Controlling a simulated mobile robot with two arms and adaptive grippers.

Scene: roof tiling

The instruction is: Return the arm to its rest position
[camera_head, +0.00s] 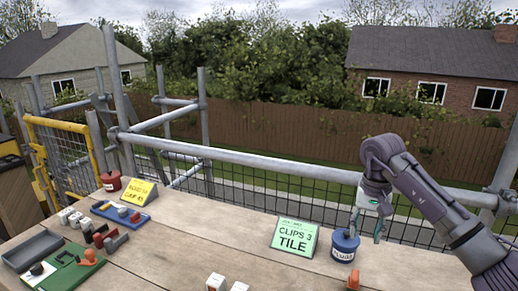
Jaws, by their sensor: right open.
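My right arm comes in from the right edge, and my right gripper (367,226) points down with its fingers apart. It is over or just beside the blue pot (345,245) on the wooden boards. One finger overlaps the pot in the picture; I cannot tell whether they touch. I see nothing held between the fingers. My left gripper is not in view.
A green sign reading "CLIPS 3 TILE" (295,239) stands left of the pot. An orange item (353,280) and white blocks (216,283) lie nearer. A red pot (111,181), yellow sign (139,192) and trays are at left. Scaffold rails (250,158) run behind.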

